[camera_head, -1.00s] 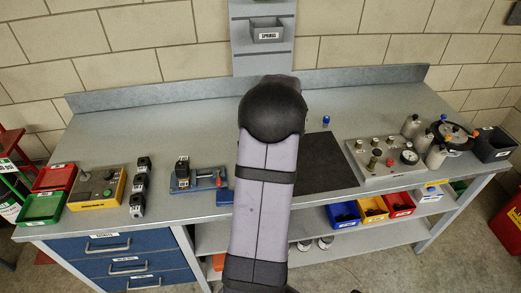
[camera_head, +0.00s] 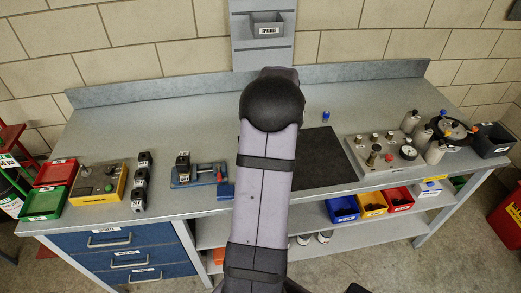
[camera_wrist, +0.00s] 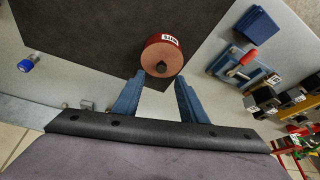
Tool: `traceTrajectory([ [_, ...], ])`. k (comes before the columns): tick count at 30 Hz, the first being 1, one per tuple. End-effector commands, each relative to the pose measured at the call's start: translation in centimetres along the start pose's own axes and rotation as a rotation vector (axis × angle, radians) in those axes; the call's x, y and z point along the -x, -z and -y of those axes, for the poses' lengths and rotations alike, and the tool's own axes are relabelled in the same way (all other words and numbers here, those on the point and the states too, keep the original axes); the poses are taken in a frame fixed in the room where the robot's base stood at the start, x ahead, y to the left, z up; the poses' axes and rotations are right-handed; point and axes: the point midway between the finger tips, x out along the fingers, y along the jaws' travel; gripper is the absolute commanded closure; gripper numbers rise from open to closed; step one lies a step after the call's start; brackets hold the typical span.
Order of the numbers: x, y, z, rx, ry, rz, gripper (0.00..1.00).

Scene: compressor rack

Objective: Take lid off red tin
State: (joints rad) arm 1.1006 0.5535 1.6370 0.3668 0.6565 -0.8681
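The red tin (camera_wrist: 174,43), with a white label, stands on the dark mat in the wrist view. Its lid (camera_wrist: 150,57) is a paler, copper-pink disc with a dark round knob (camera_wrist: 162,67) in the middle, and it sits on the tin. My gripper (camera_wrist: 158,77) is open, its two blue fingers apart and pointing toward the knob. Nothing is between the fingers, and I cannot tell the exact gap to the knob. In the head view my own arm hides the tin and the gripper.
The dark mat (camera_head: 318,161) lies mid-bench. A blue clamp fixture (camera_head: 200,177) stands left of my arm. A grey plate with fittings (camera_head: 380,155) is to the right. A small blue-capped item (camera_head: 326,117) stands behind the mat. The bench's rear middle is mostly clear.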

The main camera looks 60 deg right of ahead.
Motion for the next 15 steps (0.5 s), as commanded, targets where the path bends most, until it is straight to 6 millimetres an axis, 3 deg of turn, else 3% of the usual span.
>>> traceTrajectory([
  [5, -0.5, 0.0, 0.1, 0.0, 0.002, 0.003, 0.62],
  [15, -4.0, 0.0, 0.2, 0.0, 0.002, 0.003, 0.62],
])
